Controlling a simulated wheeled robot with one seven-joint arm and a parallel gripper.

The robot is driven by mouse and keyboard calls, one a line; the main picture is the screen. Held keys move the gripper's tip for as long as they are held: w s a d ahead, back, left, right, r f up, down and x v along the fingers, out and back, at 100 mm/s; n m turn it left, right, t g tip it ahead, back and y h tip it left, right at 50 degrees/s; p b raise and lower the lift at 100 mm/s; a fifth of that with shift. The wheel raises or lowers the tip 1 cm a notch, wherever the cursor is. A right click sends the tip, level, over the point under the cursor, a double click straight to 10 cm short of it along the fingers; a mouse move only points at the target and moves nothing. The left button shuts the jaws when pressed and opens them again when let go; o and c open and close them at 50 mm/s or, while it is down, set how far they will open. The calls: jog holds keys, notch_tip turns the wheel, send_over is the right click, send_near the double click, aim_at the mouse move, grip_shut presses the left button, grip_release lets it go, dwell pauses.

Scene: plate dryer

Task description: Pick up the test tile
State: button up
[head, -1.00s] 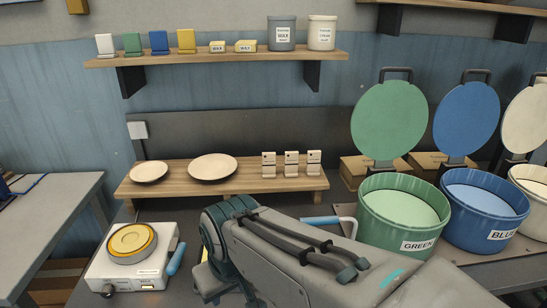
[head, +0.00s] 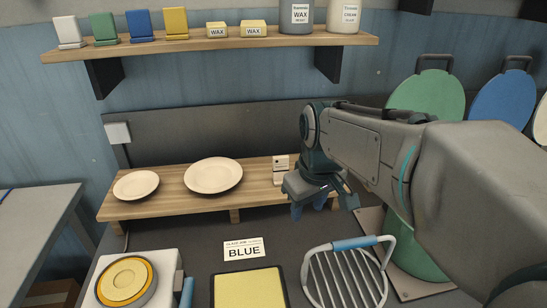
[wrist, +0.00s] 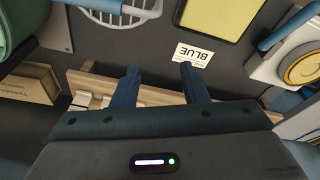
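The test tiles are small white upright blocks with dark holes on the low wooden shelf (head: 258,187). One tile (head: 281,168) shows left of my gripper in the head view; the others there are hidden behind my arm. In the wrist view, pale tiles (wrist: 82,99) show on the shelf left of and behind the left finger, partly covered. My gripper (head: 323,205) is at the shelf's front right. Its two fingers are apart with nothing held between the tips (wrist: 158,68).
Two plates (head: 213,175) lie on the shelf's left. A green lid (head: 425,95) and an upper shelf (head: 220,48) are near my arm.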

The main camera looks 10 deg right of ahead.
jog(key=w+r+n+g, duration=0.15)
jog(key=w+n, duration=0.55)
jog(key=w, duration=1)
jog(key=n, duration=0.6)
send_over(281, 157)
jog(key=shift+g, duration=0.45)
jog(key=f, duration=0.4)
jog(key=shift+s+a+f, duration=0.2)
jog(key=shift+s+f, duration=0.05)
jog(key=shift+s, duration=0.1)
jog(key=shift+w+f+n, duration=0.2)
jog(key=shift+w+n, duration=0.05)
jog(key=shift+n, duration=0.15)
jog(key=shift+f, duration=0.3)
notch_tip(281, 157, down, 7)
jog(key=shift+w+d+r+p, duration=0.1)
jog(key=shift+w+d+p, duration=0.05)
jog(key=shift+p, duration=0.3)
jog(key=shift+c, duration=0.3)
grip_shut()
